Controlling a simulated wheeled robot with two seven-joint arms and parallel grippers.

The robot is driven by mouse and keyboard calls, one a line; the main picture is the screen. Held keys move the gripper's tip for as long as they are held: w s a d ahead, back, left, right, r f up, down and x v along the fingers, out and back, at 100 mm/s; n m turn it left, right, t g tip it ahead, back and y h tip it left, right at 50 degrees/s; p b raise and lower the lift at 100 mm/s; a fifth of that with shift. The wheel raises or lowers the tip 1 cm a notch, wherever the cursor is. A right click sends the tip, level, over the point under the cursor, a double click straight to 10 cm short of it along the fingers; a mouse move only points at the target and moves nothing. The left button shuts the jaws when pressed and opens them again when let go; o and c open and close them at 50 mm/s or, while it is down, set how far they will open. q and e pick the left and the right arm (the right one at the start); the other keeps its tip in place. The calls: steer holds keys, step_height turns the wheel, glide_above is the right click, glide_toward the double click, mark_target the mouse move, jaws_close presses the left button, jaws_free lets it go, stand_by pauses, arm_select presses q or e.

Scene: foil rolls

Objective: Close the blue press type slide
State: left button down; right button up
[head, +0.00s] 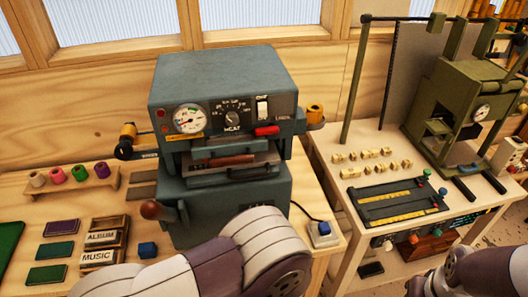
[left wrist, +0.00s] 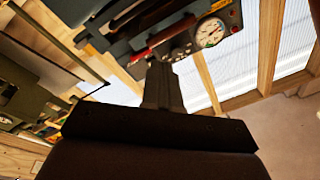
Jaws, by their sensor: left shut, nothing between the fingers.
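The blue-grey press (head: 225,85) stands on the wooden bench in the head view, with a gauge, a dial and a switch on its front. Its type slide (head: 235,178) sits in the front opening and juts out a little; a red-brown bar (head: 225,160) lies above it. My left arm crosses the lower middle of the head view, and its gripper is hidden there. In the left wrist view my left gripper (left wrist: 161,68) is shut and empty, its tips close below the press front (left wrist: 150,28); contact cannot be told. My right gripper is out of view.
A brown-knobbed lever (head: 152,209) sticks out at the press's lower left. A blue button box (head: 323,232) with a cable lies to its right. ALBUM and MUSIC blocks (head: 102,240) and a spool rack (head: 72,182) are left. A green machine (head: 460,100) stands on the right table.

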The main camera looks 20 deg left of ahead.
arm_select(q)
steer(key=d+m+t, duration=0.1)
steer(key=m, duration=0.7)
steer(key=m+p, duration=0.2)
steer(key=p, duration=0.1)
glide_toward(245, 162)
steer(key=x, duration=0.6)
steer(key=shift+r, duration=0.1)
steer(key=shift+w+a+m, duration=0.2)
steer(key=shift+w+m, duration=0.1)
steer(key=shift+w, duration=0.05)
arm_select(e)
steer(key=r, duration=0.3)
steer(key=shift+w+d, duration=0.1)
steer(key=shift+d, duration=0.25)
arm_select(q)
steer(key=shift+w+a, duration=0.1)
